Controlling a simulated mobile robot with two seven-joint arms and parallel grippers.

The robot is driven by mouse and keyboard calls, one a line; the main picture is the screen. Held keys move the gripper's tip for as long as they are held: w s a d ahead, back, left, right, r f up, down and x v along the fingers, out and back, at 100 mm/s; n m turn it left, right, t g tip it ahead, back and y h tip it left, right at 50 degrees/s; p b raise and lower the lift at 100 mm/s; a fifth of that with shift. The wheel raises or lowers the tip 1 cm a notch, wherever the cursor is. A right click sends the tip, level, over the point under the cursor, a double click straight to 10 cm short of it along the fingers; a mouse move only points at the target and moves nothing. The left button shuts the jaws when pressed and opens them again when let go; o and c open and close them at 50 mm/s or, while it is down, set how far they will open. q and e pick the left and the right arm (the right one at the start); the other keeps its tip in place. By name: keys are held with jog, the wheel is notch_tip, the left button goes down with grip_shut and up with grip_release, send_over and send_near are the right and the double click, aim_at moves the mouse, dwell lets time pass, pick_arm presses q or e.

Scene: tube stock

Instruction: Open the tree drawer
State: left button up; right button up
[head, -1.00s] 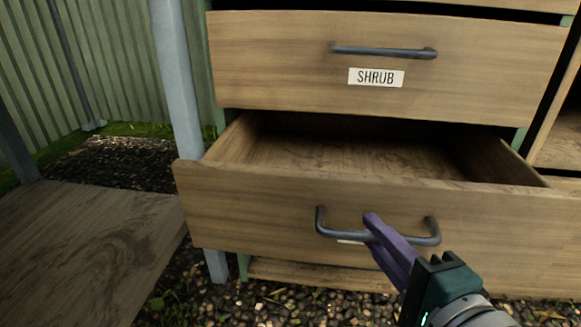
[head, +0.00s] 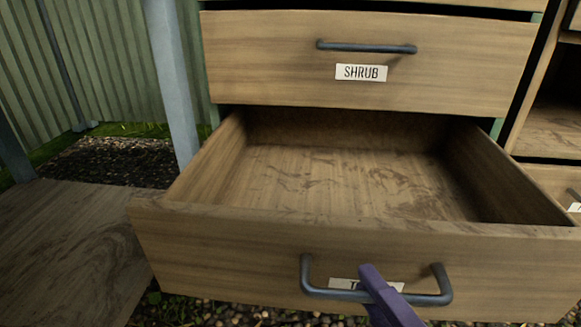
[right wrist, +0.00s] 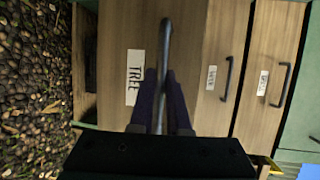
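The tree drawer (head: 210,250) is the low wooden drawer in the head view, pulled well out, with its empty inside showing. Its white label (head: 345,284) is partly hidden behind my gripper, but it reads TREE in the right wrist view (right wrist: 134,78). The dark bar handle (head: 438,285) also shows in the right wrist view (right wrist: 165,45). My right gripper (head: 375,275) has its purple fingers at the handle; in the right wrist view (right wrist: 160,75) one finger lies on each side of the bar, closed on it. My left gripper is out of view.
The SHRUB drawer (head: 270,60) above is shut. Another cabinet section (head: 555,130) is at the right. Gravel lies beneath the drawer.

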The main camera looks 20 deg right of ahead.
jog(key=o, duration=0.5)
jog(key=shift+c, duration=0.2)
jog(key=p+v, duration=0.2)
jog(key=v, duration=0.8)
jog(key=shift+p, duration=0.35)
jog(key=shift+d, duration=0.1)
jog(key=shift+r, duration=0.1)
